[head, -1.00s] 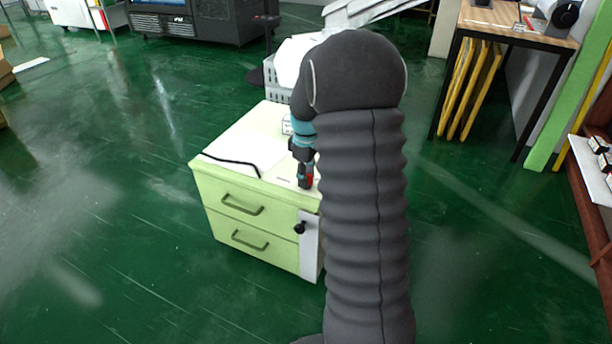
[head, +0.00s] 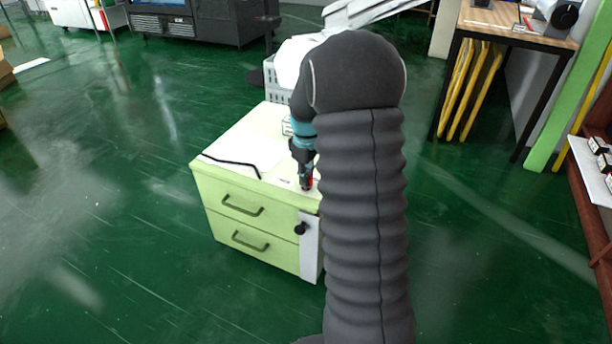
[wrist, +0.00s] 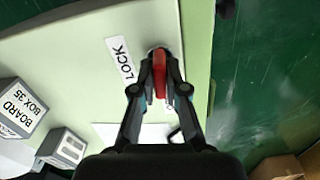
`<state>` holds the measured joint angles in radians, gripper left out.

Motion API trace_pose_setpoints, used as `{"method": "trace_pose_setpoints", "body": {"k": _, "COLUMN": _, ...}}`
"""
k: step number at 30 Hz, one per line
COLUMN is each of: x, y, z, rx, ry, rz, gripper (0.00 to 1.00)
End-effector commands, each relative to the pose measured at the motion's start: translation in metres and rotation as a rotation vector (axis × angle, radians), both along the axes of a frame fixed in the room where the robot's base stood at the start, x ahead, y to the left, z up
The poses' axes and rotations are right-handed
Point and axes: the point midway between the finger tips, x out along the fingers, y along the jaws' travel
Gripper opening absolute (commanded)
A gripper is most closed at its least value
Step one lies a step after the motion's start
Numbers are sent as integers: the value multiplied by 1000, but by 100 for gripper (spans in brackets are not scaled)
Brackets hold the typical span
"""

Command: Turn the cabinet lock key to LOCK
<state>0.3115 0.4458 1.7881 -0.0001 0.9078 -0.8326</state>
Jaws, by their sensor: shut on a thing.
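The pale green cabinet (head: 225,192) with two drawers stands in the middle of the head view. Its lock key (wrist: 160,72) has a red grip and stands on the cabinet top near one edge, in a round metal seat partly hidden by the key and fingers. A white LOCK label (wrist: 120,60) lies beside it on the left in the wrist view. My gripper (wrist: 160,88) is shut on the red key, with a finger on each side. In the head view my gripper (head: 306,178) points down at the cabinet top, and the key shows only as a small red patch.
White boxes, one marked BOARD BOX 35 (wrist: 20,106), stand on the cabinet top. A black cable (head: 232,163) lies near its left side. A black knob (head: 300,229) sits on the front. Open green floor (head: 110,240) lies to the left.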

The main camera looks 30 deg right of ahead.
Motion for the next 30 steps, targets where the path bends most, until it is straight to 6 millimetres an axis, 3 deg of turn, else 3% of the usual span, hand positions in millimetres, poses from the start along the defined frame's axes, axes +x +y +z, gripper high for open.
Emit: {"method": "trace_pose_setpoints", "body": {"k": 30, "x": 0, "y": 0, "z": 1, "rx": 0, "ry": -1, "rz": -946, "gripper": 0}}
